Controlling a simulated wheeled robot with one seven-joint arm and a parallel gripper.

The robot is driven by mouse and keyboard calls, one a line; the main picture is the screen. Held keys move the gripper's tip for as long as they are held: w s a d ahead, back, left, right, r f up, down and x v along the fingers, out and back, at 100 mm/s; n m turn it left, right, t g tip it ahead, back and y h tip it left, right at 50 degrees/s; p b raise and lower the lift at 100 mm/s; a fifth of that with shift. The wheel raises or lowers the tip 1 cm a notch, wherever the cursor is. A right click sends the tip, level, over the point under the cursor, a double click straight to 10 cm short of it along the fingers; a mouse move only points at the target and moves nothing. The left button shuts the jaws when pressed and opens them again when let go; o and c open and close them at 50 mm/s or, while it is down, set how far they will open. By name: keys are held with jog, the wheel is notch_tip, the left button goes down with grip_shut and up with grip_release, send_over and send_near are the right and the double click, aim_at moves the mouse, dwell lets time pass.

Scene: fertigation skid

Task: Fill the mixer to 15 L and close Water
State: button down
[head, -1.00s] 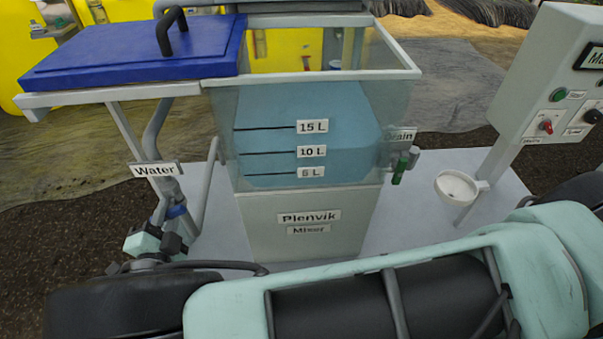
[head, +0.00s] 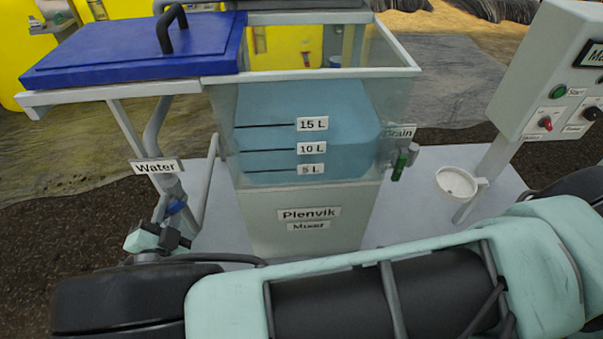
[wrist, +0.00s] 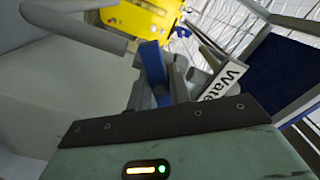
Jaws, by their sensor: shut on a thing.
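The clear mixer tank (head: 228,130) stands in the middle of the head view, with 5 L, 10 L and 15 L marks on its front wall. Pale blue water (head: 310,100) fills it around the marks; I cannot tell the exact front waterline. The Water label (head: 156,167) hangs on the pipe at the left. Below it is the blue Water valve handle (head: 177,207), also in the wrist view (wrist: 152,65). My gripper (head: 174,238) is at this valve, shut on the blue handle. The fingertips are partly hidden in the wrist view (wrist: 160,92).
A blue lid (head: 130,55) with a dark handle is at the tank's upper left. The green Drain valve (head: 400,165) is on the tank's right side. A control box (head: 545,90) and a white cup (head: 457,183) stand farther right. My arm crosses the foreground.

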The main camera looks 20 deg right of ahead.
jog(key=m+b, duration=0.1)
jog(key=m, duration=0.2)
jog(key=shift+f, duration=0.15)
jog(key=c, duration=2.2)
grip_release()
jog(key=m, duration=0.5)
jog(key=shift+b, duration=0.3)
jog(key=c, duration=2.2)
grip_release()
jog(key=c, duration=2.2)
grip_release()
jog(key=c, duration=1.2)
grip_release()
jog(key=shift+c, duration=0.2)
jog(key=shift+s, duration=0.1)
jog(key=v, duration=0.6)
jog(key=shift+s, duration=0.4)
